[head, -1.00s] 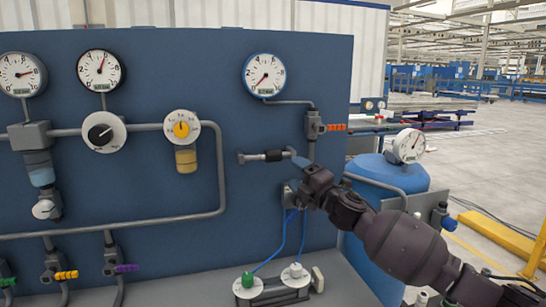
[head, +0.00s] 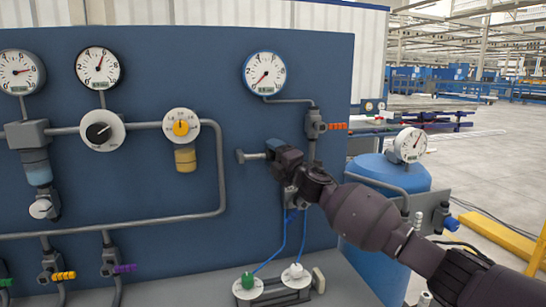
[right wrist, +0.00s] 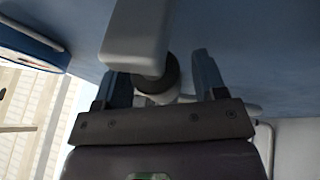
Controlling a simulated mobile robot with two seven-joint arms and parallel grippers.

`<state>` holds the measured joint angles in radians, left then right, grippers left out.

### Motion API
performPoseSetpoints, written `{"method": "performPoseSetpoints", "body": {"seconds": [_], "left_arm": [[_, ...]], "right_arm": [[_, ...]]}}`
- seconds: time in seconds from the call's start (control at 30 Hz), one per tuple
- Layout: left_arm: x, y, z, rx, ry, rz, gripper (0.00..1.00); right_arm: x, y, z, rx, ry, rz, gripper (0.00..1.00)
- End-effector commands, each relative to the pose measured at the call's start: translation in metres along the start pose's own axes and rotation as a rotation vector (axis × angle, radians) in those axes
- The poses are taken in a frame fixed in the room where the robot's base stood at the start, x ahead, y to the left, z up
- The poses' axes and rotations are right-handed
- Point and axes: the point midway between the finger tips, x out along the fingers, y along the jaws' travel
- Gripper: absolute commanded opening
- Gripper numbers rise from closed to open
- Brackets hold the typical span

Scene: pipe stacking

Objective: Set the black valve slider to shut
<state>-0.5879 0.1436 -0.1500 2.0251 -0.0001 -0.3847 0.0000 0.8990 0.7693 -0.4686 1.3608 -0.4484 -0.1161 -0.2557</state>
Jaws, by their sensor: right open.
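The black valve slider (right wrist: 158,80) shows in the right wrist view as a dark round collar on a pale rod. In the head view it is hidden behind my right gripper (head: 273,149), and only the left end of its short grey rod (head: 250,156) shows. My right gripper is open. In the wrist view its two fingers (right wrist: 161,80) stand on either side of the collar, with a gap on both sides. I cannot tell whether either finger touches it. My left gripper is not in view.
The blue panel (head: 230,100) holds gauges, pipes and dials. A round gauge (head: 264,74) hangs above the slider, with an orange-handled valve (head: 317,125) just to the right. Blue hoses (head: 283,245) run below to two round fittings. A blue tank (head: 385,172) stands at the right.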

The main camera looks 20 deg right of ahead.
Motion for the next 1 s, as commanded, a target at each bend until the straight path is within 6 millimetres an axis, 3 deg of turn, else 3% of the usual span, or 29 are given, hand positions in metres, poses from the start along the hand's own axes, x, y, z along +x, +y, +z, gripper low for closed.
{"method": "performPoseSetpoints", "body": {"seconds": [0.3,0.73,1.0], "left_arm": [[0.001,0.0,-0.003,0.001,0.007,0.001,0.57],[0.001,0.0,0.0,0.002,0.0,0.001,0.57],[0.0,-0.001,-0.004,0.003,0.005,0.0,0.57]], "right_arm": [[0.002,0.0,0.0,0.0,0.0,0.0,0.65],[0.001,0.0,0.0,-0.001,-0.001,0.0,0.0],[0.008,0.002,-0.015,0.002,0.0,0.002,0.0]]}}
